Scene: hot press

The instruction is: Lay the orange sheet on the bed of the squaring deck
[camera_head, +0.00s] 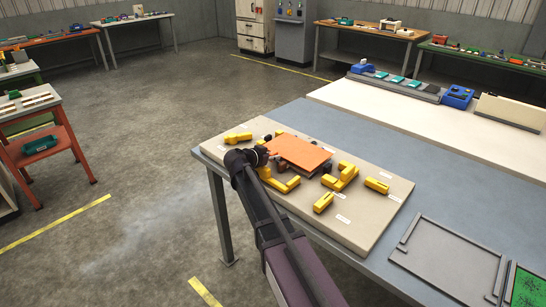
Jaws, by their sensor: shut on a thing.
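The orange sheet (299,152) is a flat rectangular plate over the middle of the beige board. My gripper (267,153) is shut on its left edge; the fingertips are small and dark here. The sheet appears level and slightly raised, with dark parts under its front edge; I cannot tell whether it touches them. A flat grey plate with raised edge strips (449,264) lies on the table at the lower right and looks like the squaring deck. Its bed is bare and apart from the sheet.
The beige board (375,221) carries several yellow blocks (344,176) around the sheet. A green panel (525,290) lies right of the grey plate. The blue-grey tabletop (400,160) is clear behind the board. A grey strip with teal pads (395,83) stands farther back.

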